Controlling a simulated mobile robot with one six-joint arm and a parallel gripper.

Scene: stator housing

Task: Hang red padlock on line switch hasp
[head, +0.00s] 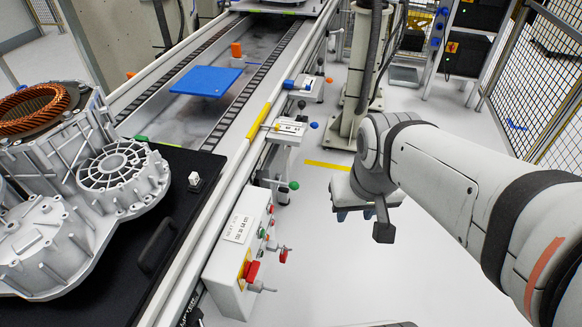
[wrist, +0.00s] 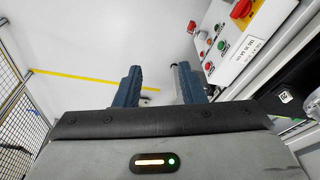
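A small red item, perhaps the red padlock (head: 283,256), sits on a peg at the right side of the grey control box. It is too small to be sure. A red item also shows beside the box in the wrist view (wrist: 192,27). The line switch (head: 250,271) is a red handle on a yellow plate on the box; it also shows in the wrist view (wrist: 241,9). I cannot make out its hasp clearly. My gripper (wrist: 158,72) has its two blue fingers apart, with nothing clearly held between them. In the head view my gripper (head: 352,212) hangs right of the box, clear of it.
The grey control box (head: 236,285) is mounted on the conveyor's side, with buttons and a label. A blue plate (head: 206,80) lies on the conveyor. A stator housing (head: 60,190) stands at left. A mesh fence (head: 540,70) is at right. Floor between is clear.

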